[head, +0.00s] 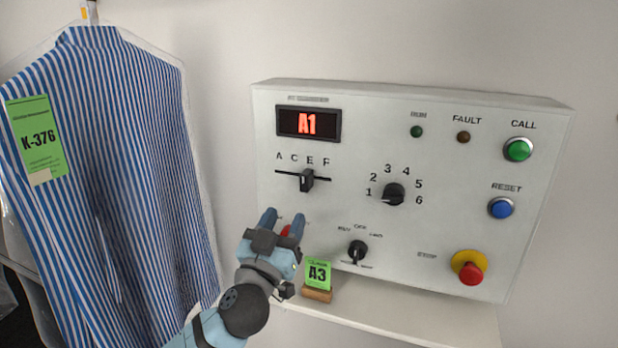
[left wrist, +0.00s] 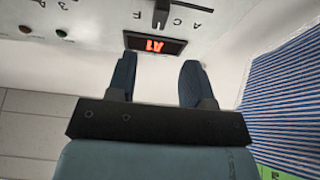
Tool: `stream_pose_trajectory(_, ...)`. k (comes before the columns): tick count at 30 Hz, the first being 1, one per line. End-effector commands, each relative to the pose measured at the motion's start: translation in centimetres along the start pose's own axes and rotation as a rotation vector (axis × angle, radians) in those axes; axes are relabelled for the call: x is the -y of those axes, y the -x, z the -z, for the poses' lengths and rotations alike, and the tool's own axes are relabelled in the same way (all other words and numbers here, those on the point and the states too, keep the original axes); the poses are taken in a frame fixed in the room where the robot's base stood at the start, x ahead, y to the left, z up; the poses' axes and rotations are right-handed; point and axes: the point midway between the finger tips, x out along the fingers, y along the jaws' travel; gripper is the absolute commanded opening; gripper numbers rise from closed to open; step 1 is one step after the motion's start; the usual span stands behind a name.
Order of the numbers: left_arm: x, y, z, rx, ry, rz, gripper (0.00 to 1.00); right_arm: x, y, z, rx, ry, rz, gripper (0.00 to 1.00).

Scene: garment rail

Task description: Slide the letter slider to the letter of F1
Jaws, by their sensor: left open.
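The letter slider (head: 307,181) is a dark knob on a horizontal slot in the white control panel, under the letters A, C, E, F. Its knob stands below E. In the left wrist view the slider (left wrist: 161,13) shows at the top edge, with the panel seen turned over. The red display (head: 309,124) reads A1; it also shows in the left wrist view (left wrist: 155,44). My left gripper (head: 283,222) is open and empty, below the slider and a little to its left, apart from it. My right gripper is not in view.
A rotary number knob (head: 393,194), a lower selector (head: 357,250) and a red stop button (head: 470,271) sit on the panel. A striped shirt (head: 120,170) with a K-376 tag hangs left.

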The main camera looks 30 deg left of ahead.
Motion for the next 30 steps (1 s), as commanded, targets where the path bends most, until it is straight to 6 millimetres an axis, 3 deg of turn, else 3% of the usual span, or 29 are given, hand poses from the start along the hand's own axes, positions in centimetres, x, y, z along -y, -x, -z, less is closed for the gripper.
stream_pose_trajectory(6,0.0,-5.1,0.4,-0.003,-0.002,-0.001,0.47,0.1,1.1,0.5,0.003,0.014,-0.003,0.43)
stream_pose_trajectory(15,0.0,-9.8,0.1,0.001,0.000,0.000,0.47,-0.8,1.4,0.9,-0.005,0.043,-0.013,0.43)
stream_pose_trajectory(28,0.0,-10.7,-0.1,0.002,0.000,0.000,0.47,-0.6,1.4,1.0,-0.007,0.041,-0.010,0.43)
stream_pose_trajectory(30,0.0,-10.7,-0.1,0.002,0.000,0.000,0.33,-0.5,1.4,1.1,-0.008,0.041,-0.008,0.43)
